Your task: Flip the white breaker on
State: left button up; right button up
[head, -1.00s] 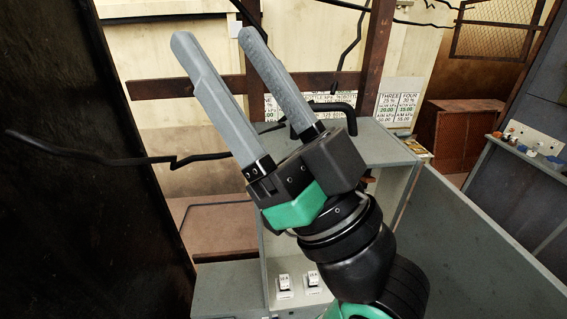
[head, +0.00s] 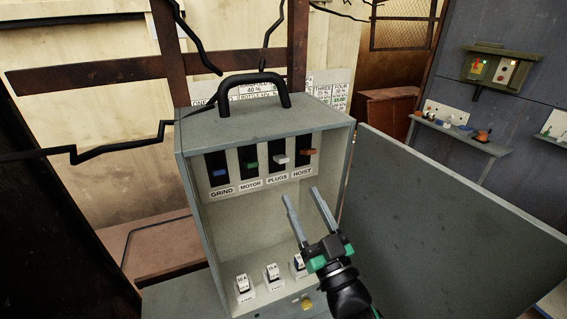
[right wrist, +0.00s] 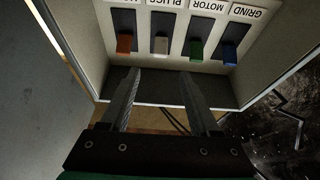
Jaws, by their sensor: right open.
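The white breaker lever (head: 280,159) sits in a black slot above the PLUGS label, inside the open grey breaker box. It also shows in the right wrist view (right wrist: 161,46), where the box appears upside down. I cannot tell its on or off position. My right gripper (head: 300,192) is open and empty, in front of the box below the HOIST label. In the right wrist view my right gripper's fingers (right wrist: 160,72) are spread, with the white lever beyond the gap between them. The fingers appear apart from the lever. My left gripper is out of view.
Blue (head: 220,173), green (head: 251,165) and orange (head: 307,152) levers share the row. White switches (head: 272,272) line the box bottom. The open grey door (head: 450,210) stands right. A black handle (head: 253,90) tops the box.

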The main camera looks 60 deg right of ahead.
aim_at(285, 161)
jog(key=p+x, duration=0.2)
jog(key=x, duration=0.3)
jog(key=p+x, duration=0.1)
jog(key=x, duration=0.4)
jog(key=shift+r+p, duration=0.25)
jog(key=shift+p, duration=0.1)
jog(key=shift+w+d+r, duration=0.1)
jog(key=shift+w+d, duration=0.3)
grip_shut()
